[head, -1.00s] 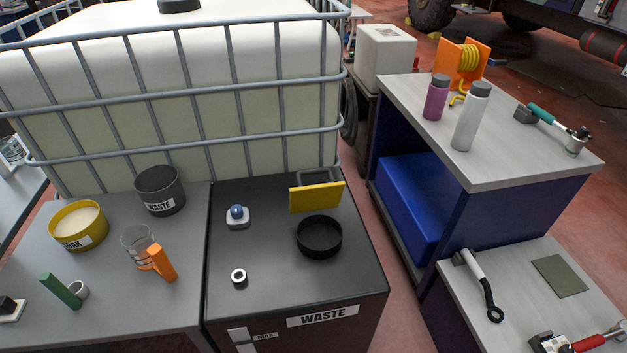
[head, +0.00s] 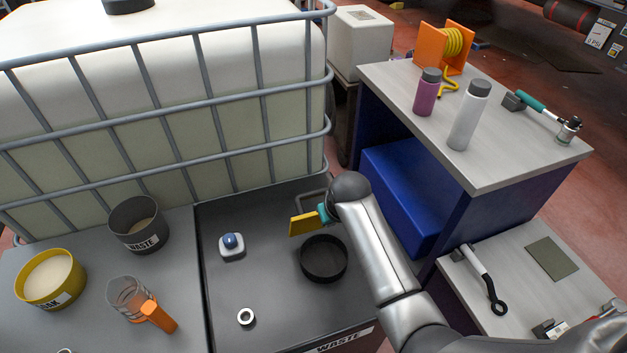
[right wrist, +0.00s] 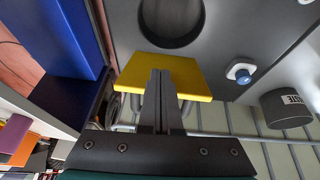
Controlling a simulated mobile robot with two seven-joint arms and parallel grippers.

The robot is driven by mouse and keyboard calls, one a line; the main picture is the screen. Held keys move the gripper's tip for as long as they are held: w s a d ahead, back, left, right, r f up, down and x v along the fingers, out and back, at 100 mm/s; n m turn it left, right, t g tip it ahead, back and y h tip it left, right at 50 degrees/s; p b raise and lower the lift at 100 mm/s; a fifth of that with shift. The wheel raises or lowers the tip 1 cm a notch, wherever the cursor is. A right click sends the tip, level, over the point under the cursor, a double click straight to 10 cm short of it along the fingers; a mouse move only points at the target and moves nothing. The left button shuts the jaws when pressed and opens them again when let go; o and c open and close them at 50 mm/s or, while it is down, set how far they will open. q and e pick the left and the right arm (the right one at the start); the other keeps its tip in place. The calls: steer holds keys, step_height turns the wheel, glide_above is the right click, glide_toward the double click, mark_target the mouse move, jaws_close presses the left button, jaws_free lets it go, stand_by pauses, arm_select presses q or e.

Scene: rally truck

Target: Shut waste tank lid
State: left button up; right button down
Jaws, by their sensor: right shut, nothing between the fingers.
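The yellow waste tank lid (head: 303,224) stands raised at the back edge of the round black opening (head: 324,259) in the dark tank top (head: 270,285). In the right wrist view the lid (right wrist: 195,80) lies across the middle, with the opening (right wrist: 172,18) beyond it. My right gripper (right wrist: 160,75) is shut and empty, its fingertips overlapping the lid on the side away from the opening. I cannot tell whether they touch it. In the head view my right arm hides most of the gripper, and a teal part shows beside the lid. My left gripper is out of view.
A blue-topped knob (head: 231,243) and a metal ring (head: 246,316) are on the tank top. A grey metal cage (head: 190,182) around a white tank stands close behind. WASTE (head: 139,224) and yellow (head: 50,278) tubs stand left. A workbench (head: 500,170) is right.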

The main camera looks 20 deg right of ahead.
step_height(320, 180, up, 10)
steer(key=t, duration=0.1)
glide_above(315, 191)
steer(key=b+x, duration=0.5)
steer(key=x, duration=0.5)
steer(key=shift+s+a+p, duration=0.2)
steer(key=shift+s+p, duration=0.75)
steer(key=shift+s, duration=0.9)
steer(key=shift+s+r+t+y+p, duration=0.15)
steer(key=shift+s+t+y+p, duration=0.15)
steer(key=shift+s+p, duration=0.25)
